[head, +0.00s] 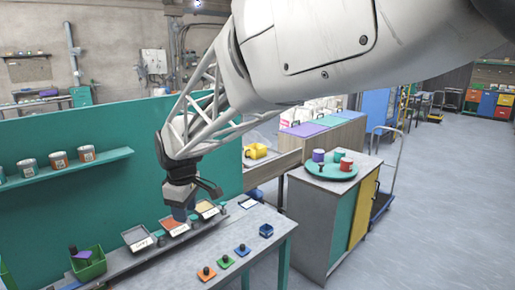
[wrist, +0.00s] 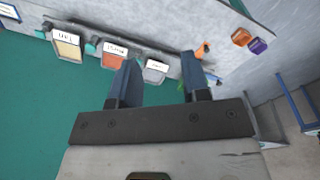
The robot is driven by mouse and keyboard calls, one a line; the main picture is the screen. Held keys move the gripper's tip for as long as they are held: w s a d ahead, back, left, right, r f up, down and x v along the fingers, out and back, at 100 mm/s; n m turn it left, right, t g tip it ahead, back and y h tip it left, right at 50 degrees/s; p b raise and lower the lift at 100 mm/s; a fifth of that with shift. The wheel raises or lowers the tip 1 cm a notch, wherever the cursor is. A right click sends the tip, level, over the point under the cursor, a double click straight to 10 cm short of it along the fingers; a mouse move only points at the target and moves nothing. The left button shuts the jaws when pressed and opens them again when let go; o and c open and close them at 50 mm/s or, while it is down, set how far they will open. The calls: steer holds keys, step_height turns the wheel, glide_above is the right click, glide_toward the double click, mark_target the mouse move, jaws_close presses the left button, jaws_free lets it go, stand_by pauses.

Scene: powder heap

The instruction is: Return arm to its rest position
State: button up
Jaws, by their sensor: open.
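My gripper (head: 182,208) hangs from my arm above the workbench, near the row of powder trays in the head view. In the wrist view its two dark fingers (wrist: 160,76) are spread apart with nothing between them. A grey tray (head: 138,238), a rust-coloured tray (head: 174,226) and a tan tray (head: 207,209) stand along the back of the bench. The same tan (wrist: 67,46), rust (wrist: 112,59) and grey (wrist: 155,72) trays show beyond the fingers in the wrist view. My gripper partly overlaps the trays in the head view; the exact height above them cannot be told.
Orange (head: 206,274), green (head: 226,262) and blue (head: 242,250) pads with dark knobs lie at the bench front. A green bin (head: 90,268) stands at left. A shelf (head: 110,162) with several tins is on the teal panel. A cabinet (head: 313,215) stands right.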

steer(key=s+d+r+m, duration=0.1)
steer(key=s+d+m, duration=0.25)
steer(key=d, duration=0.45)
steer(key=s+d+r+m+t, duration=0.15)
steer(key=s+d, duration=0.25)
steer(key=d, duration=0.4)
steer(key=s+d+m+g, duration=0.1)
steer(key=s+d+m, duration=0.2)
steer(key=d, duration=0.5)
steer(key=s+d+f+m, duration=0.2)
steer(key=s+d+m, duration=0.1)
steer(key=s+d, duration=0.3)
steer(key=s+d+f+m+t, duration=0.1)
steer(key=s+d+f+m, duration=0.1)
steer(key=s+d+m, duration=0.2)
steer(key=s+d, duration=0.3)
steer(key=s, duration=0.3)
steer(key=shift+s+d+m+h, duration=0.25)
steer(key=shift+s+m+h, duration=0.05)
steer(key=shift+o, duration=0.2)
steer(key=shift+w+r, duration=0.15)
stand_by(1.3)
